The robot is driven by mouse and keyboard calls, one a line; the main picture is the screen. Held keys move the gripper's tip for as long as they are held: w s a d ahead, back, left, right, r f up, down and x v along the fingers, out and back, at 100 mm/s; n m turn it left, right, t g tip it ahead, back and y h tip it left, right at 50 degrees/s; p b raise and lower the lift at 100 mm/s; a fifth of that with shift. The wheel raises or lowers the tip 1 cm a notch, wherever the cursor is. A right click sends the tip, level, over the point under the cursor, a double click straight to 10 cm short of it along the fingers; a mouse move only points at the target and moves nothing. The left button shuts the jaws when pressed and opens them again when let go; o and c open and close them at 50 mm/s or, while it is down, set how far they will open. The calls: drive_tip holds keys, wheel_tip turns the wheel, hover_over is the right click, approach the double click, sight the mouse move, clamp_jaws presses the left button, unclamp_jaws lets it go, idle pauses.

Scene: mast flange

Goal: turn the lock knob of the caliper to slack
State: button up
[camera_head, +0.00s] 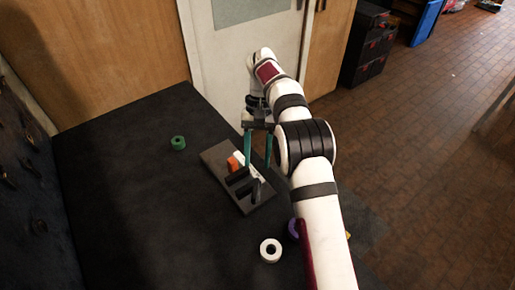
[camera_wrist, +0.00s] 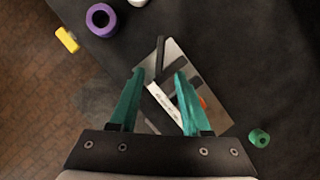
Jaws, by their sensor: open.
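A grey plate (camera_head: 218,154) lies on the dark table and carries black blocks (camera_head: 238,177), an orange part (camera_head: 235,162) and a pale strip. In the wrist view the plate (camera_wrist: 210,75) shows a pale marked strip (camera_wrist: 164,104), which looks like the caliper's scale, and a sliver of orange (camera_wrist: 203,103) behind the right finger. I cannot clearly make out which part is the lock knob. My gripper (camera_head: 258,162) is open above the plate, its teal fingers pointing down. In the wrist view the gripper (camera_wrist: 160,74) has nothing between its fingertips; contact with the parts below cannot be told.
A green ring (camera_head: 178,142) lies left of the plate. A white ring (camera_head: 270,250), a purple ring (camera_head: 293,228) and a yellow piece (camera_wrist: 67,39) lie near the table's edge. The table's left part is clear. A pale door (camera_head: 220,55) stands behind.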

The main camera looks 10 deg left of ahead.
drive_tip(key=v, duration=0.3)
drive_tip(key=shift+w+r, duration=0.1)
drive_tip(key=shift+r, duration=0.15)
drive_tip(key=s+d+r+m+t, duration=0.2)
drive_tip(key=s+d+r, duration=0.8)
drive_tip(key=s+r, duration=0.15)
drive_tip(key=s+d+f+m+t+y, duration=0.1)
drive_tip(key=s+f+m, duration=0.1)
drive_tip(key=s, duration=0.8)
drive_tip(key=s+d+f+m+t, duration=0.1)
drive_tip(key=s+f, duration=0.4)
drive_tip(key=s, duration=0.5)
drive_tip(key=shift+s+d+m+y, duration=0.25)
drive_tip(key=shift+d+m+y, duration=0.15)
drive_tip(key=shift+d, duration=0.4)
